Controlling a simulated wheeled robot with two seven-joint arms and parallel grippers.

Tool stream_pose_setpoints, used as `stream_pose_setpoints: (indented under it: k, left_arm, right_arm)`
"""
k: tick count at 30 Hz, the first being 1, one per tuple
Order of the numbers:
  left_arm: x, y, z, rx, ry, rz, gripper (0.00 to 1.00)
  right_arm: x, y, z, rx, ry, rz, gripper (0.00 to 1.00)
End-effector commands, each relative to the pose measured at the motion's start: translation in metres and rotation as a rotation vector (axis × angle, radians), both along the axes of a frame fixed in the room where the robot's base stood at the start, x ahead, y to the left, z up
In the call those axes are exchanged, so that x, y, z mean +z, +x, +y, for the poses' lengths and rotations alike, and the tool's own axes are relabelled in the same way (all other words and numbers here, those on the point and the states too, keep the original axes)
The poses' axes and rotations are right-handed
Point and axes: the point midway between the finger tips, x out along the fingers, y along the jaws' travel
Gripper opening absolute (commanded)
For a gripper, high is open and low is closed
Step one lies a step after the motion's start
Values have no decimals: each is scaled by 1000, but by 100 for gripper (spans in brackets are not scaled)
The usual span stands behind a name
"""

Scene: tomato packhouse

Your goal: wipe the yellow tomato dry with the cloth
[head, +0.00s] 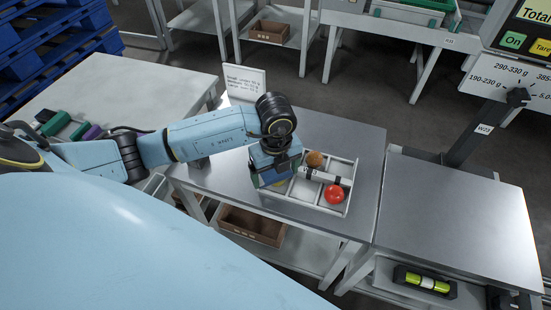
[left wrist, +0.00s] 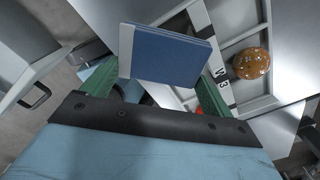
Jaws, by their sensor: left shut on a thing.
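My left gripper (head: 272,178) is over the left part of a white divided tray (head: 348,209) on the metal table. It is shut on a flat blue cloth (left wrist: 165,55), held between its green fingers in the left wrist view. A small yellowish patch (head: 279,183) shows just under the gripper in the head view; it may be the yellow tomato, mostly hidden. I cannot tell whether the cloth touches it. My right gripper is not in view.
The tray also holds a brownish-orange round item (head: 315,159), a red tomato (head: 335,194) and a white labelled bar (head: 325,176) between them. A sign (head: 245,80) stands at the table's back. The metal surface at right (head: 460,215) is clear.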

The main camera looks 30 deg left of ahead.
Motion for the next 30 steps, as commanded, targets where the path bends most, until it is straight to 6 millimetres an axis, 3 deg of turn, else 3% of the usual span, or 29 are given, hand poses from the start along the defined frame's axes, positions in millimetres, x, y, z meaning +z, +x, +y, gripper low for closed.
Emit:
stream_pose_setpoints:
  k: [19, 30]
  left_arm:
    - [-3, 20, -13, -1, 2, 6, 68]
    - [-3, 19, -13, 0, 2, 8, 68]
  right_arm:
    - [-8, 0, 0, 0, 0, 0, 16]
    - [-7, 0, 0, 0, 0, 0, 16]
